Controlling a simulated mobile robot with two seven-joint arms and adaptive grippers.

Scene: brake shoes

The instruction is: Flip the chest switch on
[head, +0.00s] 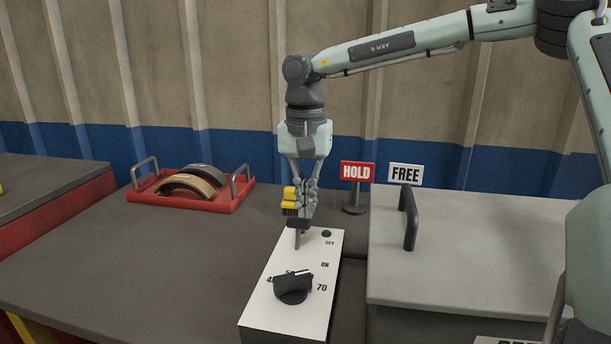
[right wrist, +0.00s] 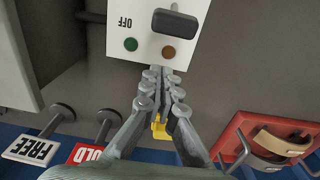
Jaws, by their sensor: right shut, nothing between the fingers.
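A white control panel (head: 272,295) stands on the table in front of me, marked OFF at its far end and ON nearer me. Its switch lever (head: 297,240) is a thin post with a dark crossbar, beside the OFF mark. The crossbar (right wrist: 175,22) also shows in the right wrist view. My right gripper (head: 304,207) points down at the lever's top from its far side, shut and empty. In the right wrist view its fingertips (right wrist: 163,72) lie close to the crossbar; whether they touch cannot be told. My left gripper is out of view.
A black dial (head: 292,288) sits on the panel's near part, and a dark green lamp (head: 326,233) at its far end. A grey lid with a handle (head: 408,217) is at right. HOLD (head: 357,172) and FREE (head: 405,174) signs stand behind. A red tray (head: 216,204) holds brake shoes.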

